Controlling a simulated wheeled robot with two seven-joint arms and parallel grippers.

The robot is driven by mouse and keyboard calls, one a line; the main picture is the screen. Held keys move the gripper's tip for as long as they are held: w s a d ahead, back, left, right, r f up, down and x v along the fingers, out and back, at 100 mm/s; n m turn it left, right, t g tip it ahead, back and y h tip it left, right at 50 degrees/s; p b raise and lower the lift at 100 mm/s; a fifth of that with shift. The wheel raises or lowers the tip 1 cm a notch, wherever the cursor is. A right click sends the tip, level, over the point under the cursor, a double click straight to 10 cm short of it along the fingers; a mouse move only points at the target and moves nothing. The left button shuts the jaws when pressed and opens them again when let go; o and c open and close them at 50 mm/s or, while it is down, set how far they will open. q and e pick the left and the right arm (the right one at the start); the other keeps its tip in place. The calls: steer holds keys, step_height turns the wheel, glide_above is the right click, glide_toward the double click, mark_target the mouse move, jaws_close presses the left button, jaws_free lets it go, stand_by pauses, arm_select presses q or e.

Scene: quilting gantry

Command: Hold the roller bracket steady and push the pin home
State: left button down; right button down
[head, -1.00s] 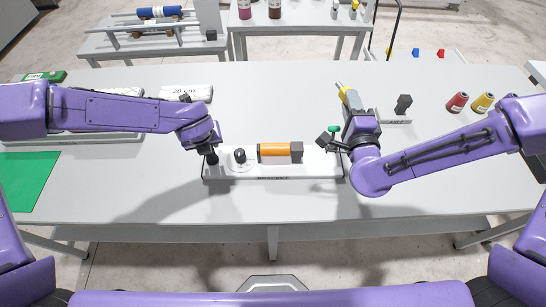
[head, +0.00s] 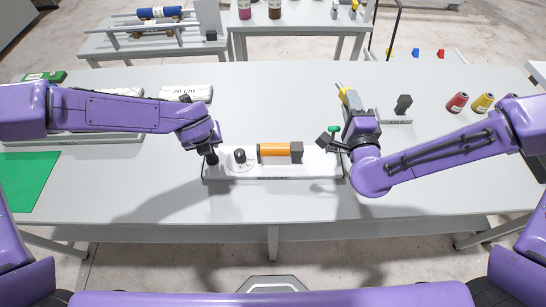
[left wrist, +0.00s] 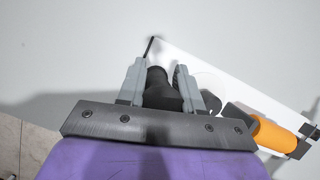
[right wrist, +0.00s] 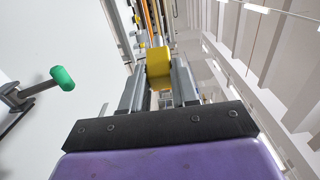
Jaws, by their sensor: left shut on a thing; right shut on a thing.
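A white bracket base (head: 225,172) lies on the table with an orange roller (head: 272,149) and a dark block (head: 297,150) at the roller's right end. A black knob (head: 240,156) on a pale disc stands left of the roller. My left gripper (left wrist: 160,85) is shut on a black upright piece (left wrist: 158,95) at the base's left end. My right gripper (right wrist: 159,82) is shut on a yellow-handled tool (right wrist: 158,65); the tool's grey tip points away from me in the head view (head: 346,96). I cannot make out a separate pin.
A green-tipped lever (head: 334,129) stands at the base's right end, close beside my right gripper. A small stand with a black block (head: 403,104) is farther right, then red and yellow spools (head: 457,102). A green mat (head: 30,180) lies left. The table front is clear.

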arm_select(q)
steer(key=shift+s+f, duration=0.15)
arm_select(e)
steer(key=shift+w, duration=0.1)
steer(key=w+d+f+n+g+y, duration=0.2)
steer(key=w+d+f+n+y, duration=0.15)
steer(key=n+y, duration=0.35)
steer(key=s+f+n+g+y, duration=0.2)
steer(key=f+g+y, duration=0.1)
steer(key=s+d+f+n+g+y, duration=0.1)
steer(key=s+f+n+g+y, duration=0.1)
steer(key=f+g+y, duration=0.1)
steer(key=s+f+n+g+y, duration=0.2)
steer(key=s+f+g+y, duration=0.1)
steer(key=f, duration=0.2)
steer(key=shift+d+f+n+y, duration=0.1)
steer(key=shift+d+n+y, duration=0.2)
steer(key=shift+d, duration=0.05)
steer(key=shift+s+a+f+g, duration=0.1)
steer(key=shift+s+g, duration=0.1)
steer(key=shift+g, duration=0.1)
steer(key=shift+a, duration=2.85)
steer(key=shift+a, duration=2.1)
